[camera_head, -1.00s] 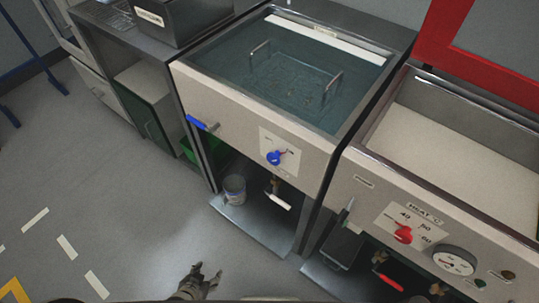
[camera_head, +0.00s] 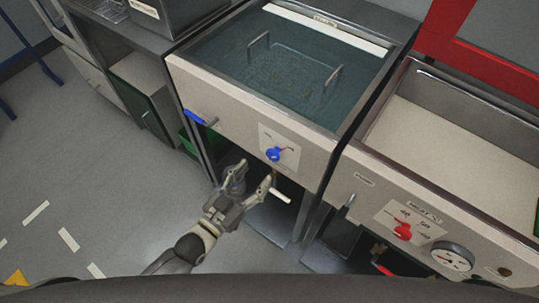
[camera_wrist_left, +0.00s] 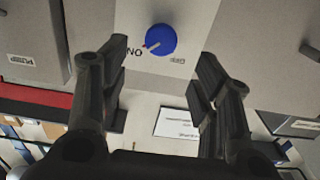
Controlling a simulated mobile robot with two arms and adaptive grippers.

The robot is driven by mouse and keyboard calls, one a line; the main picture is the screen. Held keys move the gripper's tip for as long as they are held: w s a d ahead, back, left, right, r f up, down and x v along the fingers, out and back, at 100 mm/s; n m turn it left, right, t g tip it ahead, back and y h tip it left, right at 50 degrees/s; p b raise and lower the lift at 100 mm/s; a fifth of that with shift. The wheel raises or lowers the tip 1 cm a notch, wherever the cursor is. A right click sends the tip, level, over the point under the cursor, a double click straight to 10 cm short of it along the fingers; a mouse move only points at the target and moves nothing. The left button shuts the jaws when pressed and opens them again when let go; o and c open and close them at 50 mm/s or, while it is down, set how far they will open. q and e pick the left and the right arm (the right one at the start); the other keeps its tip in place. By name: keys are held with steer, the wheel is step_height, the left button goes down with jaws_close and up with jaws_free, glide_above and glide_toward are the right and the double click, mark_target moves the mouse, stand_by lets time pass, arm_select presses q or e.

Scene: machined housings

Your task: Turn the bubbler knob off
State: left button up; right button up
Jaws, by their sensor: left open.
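The blue bubbler knob (camera_head: 273,154) sits on a pale label plate (camera_head: 279,144) on the front panel of the water-filled tank. In the left wrist view the round blue knob (camera_wrist_left: 161,40) shows at the top centre, its red-marked edge beside the letters "ON". My left gripper (camera_head: 252,178) is open and empty, below and to the left of the knob in the head view. In the wrist view its two fingers (camera_wrist_left: 160,95) stand apart on either side below the knob, not touching it. My right gripper is not in view.
The tank (camera_head: 240,85) holds water and a wire rack. A blue lever (camera_head: 195,117) sticks out at the panel's left. A neighbouring tank (camera_head: 450,125) has a red knob (camera_head: 403,231) and a gauge (camera_head: 453,257).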

mark_target(271, 156)
arm_select(q)
steer(key=x, duration=0.7)
steer(key=shift+w+d, duration=0.2)
steer(key=shift+w, duration=0.05)
steer(key=shift+c, duration=0.2)
steer(key=c, duration=1)
